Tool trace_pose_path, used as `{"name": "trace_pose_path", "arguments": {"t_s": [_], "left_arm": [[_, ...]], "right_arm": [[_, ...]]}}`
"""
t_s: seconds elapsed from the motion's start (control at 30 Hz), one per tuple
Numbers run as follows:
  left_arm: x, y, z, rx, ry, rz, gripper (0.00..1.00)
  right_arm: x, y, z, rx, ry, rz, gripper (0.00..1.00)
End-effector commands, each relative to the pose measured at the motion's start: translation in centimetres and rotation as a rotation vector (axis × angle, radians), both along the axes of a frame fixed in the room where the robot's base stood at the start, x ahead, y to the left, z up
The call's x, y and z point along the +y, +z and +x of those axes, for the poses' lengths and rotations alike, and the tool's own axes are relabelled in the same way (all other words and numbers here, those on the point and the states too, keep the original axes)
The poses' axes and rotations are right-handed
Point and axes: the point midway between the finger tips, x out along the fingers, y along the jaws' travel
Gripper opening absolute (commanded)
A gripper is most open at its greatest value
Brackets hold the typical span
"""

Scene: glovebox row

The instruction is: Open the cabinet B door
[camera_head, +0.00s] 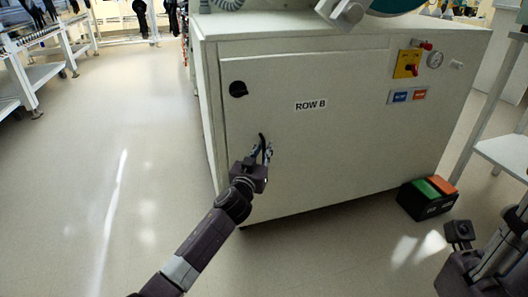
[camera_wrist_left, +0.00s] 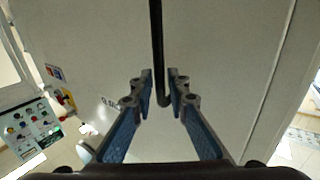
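The cabinet B door (camera_head: 320,130) is a pale panel labelled ROW B, and it looks shut, flush with the cabinet front. Its black bar handle (camera_head: 262,139) is on the left part of the door, partly hidden by my left gripper (camera_head: 263,153). In the left wrist view the handle (camera_wrist_left: 157,45) runs down between the two blue-grey fingers of my left gripper (camera_wrist_left: 160,78). The fingers are open, with a gap on each side of the bar. Part of my right arm shows at the lower right of the head view, but its fingers do not.
A black round knob (camera_head: 239,89) is on the door above the handle. A yellow and red switch (camera_head: 407,64) is at the upper right of the cabinet. A pedal box (camera_head: 427,199) stands on the floor at right. The floor (camera_head: 120,190) at left is clear.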

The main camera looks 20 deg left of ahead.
Motion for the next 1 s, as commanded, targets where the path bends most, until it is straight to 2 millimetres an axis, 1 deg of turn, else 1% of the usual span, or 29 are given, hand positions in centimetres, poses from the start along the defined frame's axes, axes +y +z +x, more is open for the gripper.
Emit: {"name": "trace_pose_path", "arguments": {"t_s": [0.27, 0.4, 0.8, 1.0], "left_arm": [[0.01, 0.05, 0.10, 0.000, 0.000, 0.000, 0.14], [0.02, 0.04, 0.09, 0.000, 0.000, 0.000, 0.00], [0.00, 0.00, 0.07, 0.000, 0.001, 0.000, 0.00], [0.00, -0.22, -0.03, 0.001, 0.026, -0.004, 0.00]], "right_arm": [[0.02, 0.05, 0.01, 0.000, 0.000, -0.001, 0.25], [0.02, 0.05, -0.01, 0.000, 0.000, -0.001, 0.25], [0.02, 0.02, -0.02, -0.001, 0.000, 0.000, 0.25], [0.08, -0.38, 0.13, 0.004, 0.000, -0.002, 0.25]]}}
